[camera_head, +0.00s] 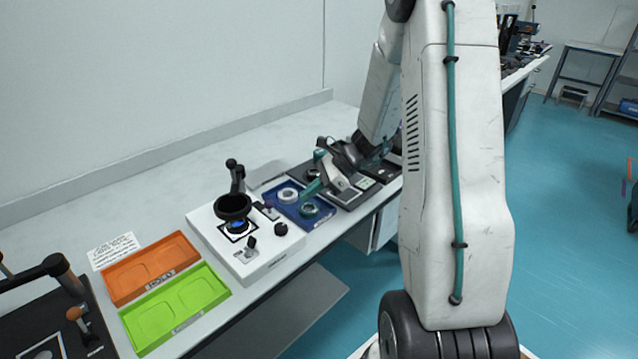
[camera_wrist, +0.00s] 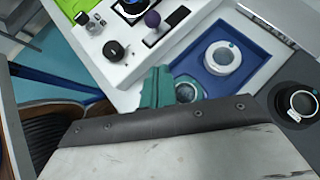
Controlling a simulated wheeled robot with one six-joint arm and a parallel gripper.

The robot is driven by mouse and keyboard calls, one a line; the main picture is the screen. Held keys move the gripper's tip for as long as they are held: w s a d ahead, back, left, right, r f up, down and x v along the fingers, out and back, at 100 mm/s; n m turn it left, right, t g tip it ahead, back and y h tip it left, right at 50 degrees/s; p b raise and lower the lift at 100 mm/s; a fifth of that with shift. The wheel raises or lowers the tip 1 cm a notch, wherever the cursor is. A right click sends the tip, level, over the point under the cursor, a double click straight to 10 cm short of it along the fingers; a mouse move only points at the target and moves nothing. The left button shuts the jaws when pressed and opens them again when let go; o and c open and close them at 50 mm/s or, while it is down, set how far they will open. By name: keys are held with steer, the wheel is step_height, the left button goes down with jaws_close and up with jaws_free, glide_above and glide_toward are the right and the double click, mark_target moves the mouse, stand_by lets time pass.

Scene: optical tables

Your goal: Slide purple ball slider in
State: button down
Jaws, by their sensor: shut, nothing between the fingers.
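The purple ball slider (camera_wrist: 152,19) shows in the wrist view as a small purple ball on a dark slot in a white instrument box (camera_wrist: 90,50). In the head view the box (camera_head: 262,262) stands on the bench, and the slider (camera_head: 268,205) is small and dark at its right edge. My gripper (camera_wrist: 157,86) has teal fingers, shut and empty. It is apart from the slider, below it in the wrist view. In the head view my gripper (camera_head: 312,188) is over the blue tray, right of the box. The slider's exact position along its slot is hard to tell.
A blue tray (camera_wrist: 262,72) holds a white ring (camera_wrist: 222,57) and another ring part (camera_wrist: 186,91), partly behind my gripper. A black knob (camera_wrist: 113,50) sits on the box near the slider. Orange (camera_head: 150,270) and green (camera_head: 176,308) trays lie left of the box.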

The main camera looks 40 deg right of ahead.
mark_target(271, 210)
steer(key=x, duration=0.3)
steer(key=shift+a+f, duration=0.15)
steer(key=shift+a, duration=0.15)
steer(key=shift+w+a+r, duration=0.2)
steer(key=shift+w+a, duration=0.1)
steer(key=shift+a, duration=0.25)
steer(key=shift+w+a+r, duration=0.15)
steer(key=shift+w+a, duration=0.15)
steer(key=shift+a, duration=0.2)
steer(key=shift+w+a+r, duration=0.15)
steer(key=shift+w+a, duration=0.1)
steer(key=shift+a, duration=0.2)
steer(key=w, duration=0.5)
steer(key=shift+a, duration=0.3)
steer(key=shift+d, duration=0.1)
steer(key=d, duration=0.1)
steer(key=s+d, duration=0.1)
steer(key=s+d+f, duration=0.1)
steer(key=shift+d, duration=0.35)
steer(key=v, duration=0.9)
steer(key=shift+d+r, duration=0.2)
steer(key=shift+r, duration=0.2)
